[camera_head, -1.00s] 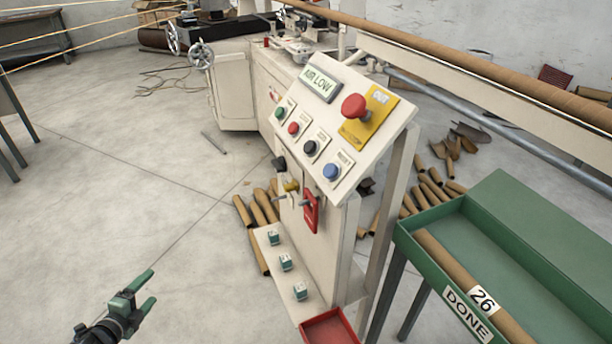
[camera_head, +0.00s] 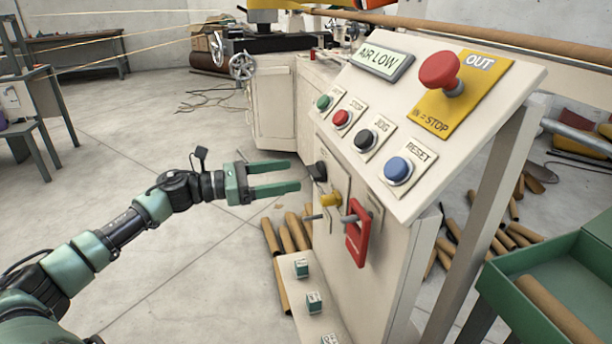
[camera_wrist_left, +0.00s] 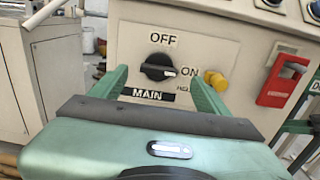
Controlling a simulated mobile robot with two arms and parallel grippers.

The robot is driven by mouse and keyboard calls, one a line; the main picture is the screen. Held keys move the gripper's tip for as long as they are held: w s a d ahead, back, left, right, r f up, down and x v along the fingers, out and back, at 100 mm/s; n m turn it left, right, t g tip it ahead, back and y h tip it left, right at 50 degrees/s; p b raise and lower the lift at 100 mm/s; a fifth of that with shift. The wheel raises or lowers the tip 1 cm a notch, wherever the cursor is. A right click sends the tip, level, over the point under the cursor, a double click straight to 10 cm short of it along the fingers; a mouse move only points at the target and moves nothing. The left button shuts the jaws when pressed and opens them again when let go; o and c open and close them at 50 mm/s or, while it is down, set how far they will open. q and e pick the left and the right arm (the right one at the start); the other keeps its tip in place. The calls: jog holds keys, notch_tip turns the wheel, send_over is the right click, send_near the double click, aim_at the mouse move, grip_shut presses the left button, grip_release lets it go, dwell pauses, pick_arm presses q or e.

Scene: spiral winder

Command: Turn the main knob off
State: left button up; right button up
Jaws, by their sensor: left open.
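The main knob (camera_wrist_left: 158,67) is a black round knob on the panel's front face, seen in the left wrist view between labels OFF, ON and MAIN. Its white mark points right, toward ON. In the head view the knob (camera_head: 319,172) shows at the left edge of the control stand. My left gripper (camera_head: 298,176) is open, its green fingers pointing right at the knob, just short of it. In the left wrist view the two fingers of my left gripper (camera_wrist_left: 160,82) stand on either side of the knob, with nothing held. My right gripper is not seen.
Beside the knob are a yellow knob (camera_wrist_left: 216,81) and a red lockout-like handle (camera_wrist_left: 283,80). Above are the green, red, black and blue buttons and a red stop button (camera_head: 439,68). A shelf with small blocks (camera_head: 314,302) juts out below.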

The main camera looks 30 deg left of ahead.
aim_at(309, 172)
pick_arm(q)
jog(key=shift+x, duration=2.4)
jog(key=shift+f, duration=0.1)
jog(key=shift+a, duration=0.1)
jog(key=c, duration=1.4)
